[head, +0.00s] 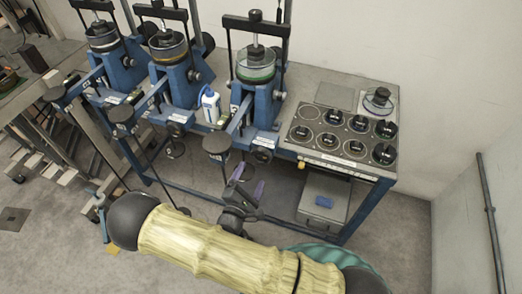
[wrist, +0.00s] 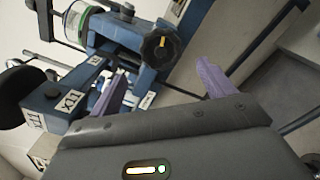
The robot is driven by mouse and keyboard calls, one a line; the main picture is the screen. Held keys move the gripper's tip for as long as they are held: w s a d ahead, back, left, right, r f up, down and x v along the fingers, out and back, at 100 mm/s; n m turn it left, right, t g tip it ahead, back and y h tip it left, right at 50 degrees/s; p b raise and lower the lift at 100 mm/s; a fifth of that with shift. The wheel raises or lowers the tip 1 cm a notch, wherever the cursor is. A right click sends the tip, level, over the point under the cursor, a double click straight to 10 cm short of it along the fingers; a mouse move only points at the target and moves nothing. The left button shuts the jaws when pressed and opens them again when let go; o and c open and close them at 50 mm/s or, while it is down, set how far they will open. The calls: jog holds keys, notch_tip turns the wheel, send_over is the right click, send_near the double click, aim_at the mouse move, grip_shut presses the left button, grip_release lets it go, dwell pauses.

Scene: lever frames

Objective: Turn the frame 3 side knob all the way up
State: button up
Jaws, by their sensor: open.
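The rightmost blue lever frame (head: 257,105) stands on the bench, with a black side knob (head: 262,156) low on its front. In the wrist view the black lobed knob (wrist: 160,44) has a yellow mark and sits ahead of and between the fingers, apart from them. My gripper (head: 249,181) is open and empty, just below and in front of this knob. Its purple fingers also show in the wrist view (wrist: 160,82). A label (wrist: 72,101) on the frame shows in the wrist view; I cannot read a frame number from it for certain.
Two more blue lever frames (head: 176,85) (head: 112,62) stand to the left, with long black-ended levers jutting forward. A white-blue bottle (head: 210,104) stands between frames. A tray of round dishes (head: 343,135) lies right. A grey box (head: 323,199) sits below the bench. The lever's black ball (wrist: 22,90) is near my gripper's left.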

aim_at(260, 158)
jog(key=x, duration=0.9)
jog(key=shift+w+d, duration=0.15)
jog(key=shift+w, duration=0.1)
jog(key=shift+w+f, duration=0.15)
jog(key=c, duration=1.2)
jog(key=o, duration=1.2)
jog(key=shift+w+d, duration=0.1)
jog(key=shift+v, duration=3.05)
jog(key=shift+w+m, duration=0.1)
jog(key=shift+m, duration=0.2)
